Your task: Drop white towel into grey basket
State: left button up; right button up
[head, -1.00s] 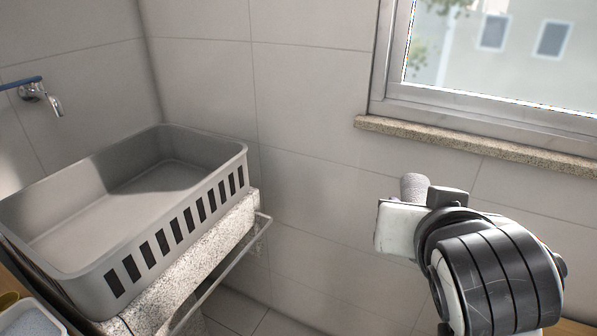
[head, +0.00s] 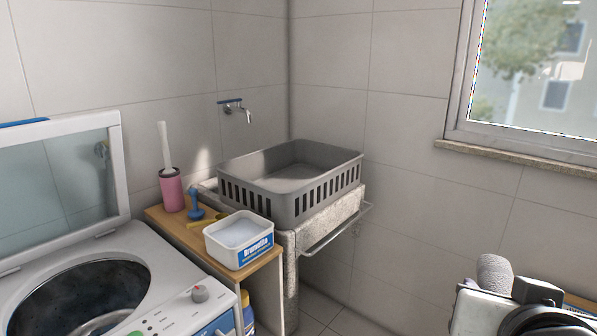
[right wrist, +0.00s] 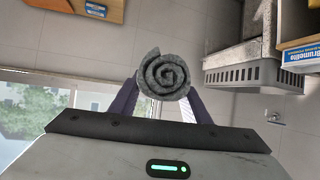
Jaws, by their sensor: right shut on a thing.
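The rolled towel shows as a whitish-grey spiral (right wrist: 165,75) in the right wrist view. My right gripper (right wrist: 166,92) is shut on it, with one dark finger on each side. In the head view the towel's end (head: 495,271) sticks up above my right wrist at the lower right. The grey basket (head: 336,186), with slotted sides, stands on a stone sink in the corner. It looks empty as far as I can see inside. The towel is well apart from it, to the right. The basket (right wrist: 250,77) also shows at the right wrist view's right. My left gripper is not in view.
A metal rail (head: 338,232) runs along the sink's front. A wooden shelf (head: 262,262) left of it holds a white powder box (head: 238,243) and a pink brush holder (head: 172,190). An open top-loading washer (head: 170,275) stands at left. A tap (head: 238,108) is above the basket.

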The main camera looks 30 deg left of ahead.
aim_at(275, 188)
jog(key=z, duration=0.4)
jog(key=i, duration=2.05)
jog(key=u, duration=1.4)
jog(key=i, duration=0.4)
jog(key=u, duration=2)
